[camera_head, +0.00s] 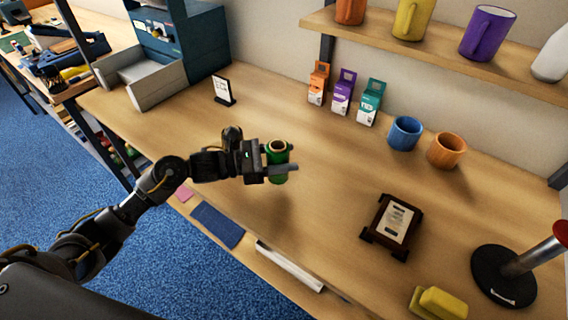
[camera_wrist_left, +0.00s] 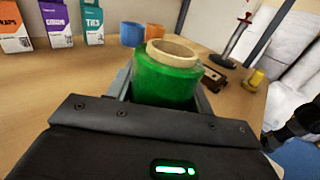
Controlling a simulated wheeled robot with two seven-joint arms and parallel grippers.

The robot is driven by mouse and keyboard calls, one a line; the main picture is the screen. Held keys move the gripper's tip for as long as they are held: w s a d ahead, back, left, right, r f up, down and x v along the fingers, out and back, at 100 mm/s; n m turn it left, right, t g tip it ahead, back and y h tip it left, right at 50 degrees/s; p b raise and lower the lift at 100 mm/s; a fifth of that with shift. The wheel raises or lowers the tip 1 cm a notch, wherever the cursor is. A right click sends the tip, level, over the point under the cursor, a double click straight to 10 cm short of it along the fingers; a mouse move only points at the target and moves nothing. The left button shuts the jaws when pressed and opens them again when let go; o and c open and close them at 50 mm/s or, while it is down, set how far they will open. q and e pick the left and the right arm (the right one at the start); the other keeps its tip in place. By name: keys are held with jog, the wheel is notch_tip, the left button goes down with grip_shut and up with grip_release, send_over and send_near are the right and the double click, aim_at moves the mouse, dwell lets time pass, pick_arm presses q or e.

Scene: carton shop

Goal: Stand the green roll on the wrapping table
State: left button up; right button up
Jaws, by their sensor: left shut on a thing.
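The green roll (camera_head: 278,155) with a tan cardboard core is upright between the fingers of my left gripper (camera_head: 280,167). In the left wrist view the roll (camera_wrist_left: 167,78) fills the space between the fingers, its core end facing up. My left gripper is shut on it. The roll is over the wooden wrapping table (camera_head: 330,215), near its front edge; whether its base touches the tabletop is hard to tell.
Orange, purple and teal cartons (camera_head: 342,92) stand at the back. A blue mug (camera_head: 404,133) and an orange mug (camera_head: 446,150) are to the right. A framed plaque (camera_head: 392,226) and a black-based stand (camera_head: 503,277) are front right. Table around the roll is clear.

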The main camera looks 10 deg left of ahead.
pick_arm(q)
notch_tip(320, 180, down, 2)
jog(key=shift+f+p, duration=0.1)
jog(key=shift+p, duration=0.6)
jog(key=shift+f, duration=0.45)
jog(key=o, duration=1.1)
jog(key=shift+o, duration=0.2)
jog(key=shift+a, duration=0.1)
jog(key=shift+s+a+f, duration=0.1)
jog(key=shift+a+f, duration=0.05)
jog(key=shift+a, duration=0.1)
jog(key=b+v, duration=0.3)
jog(key=v, duration=0.7)
jog(key=shift+s+a+b, duration=0.1)
jog(key=shift+a+b, duration=0.05)
jog(key=shift+b, duration=0.25)
jog(key=shift+s+a, duration=0.2)
jog(key=shift+a, duration=0.25)
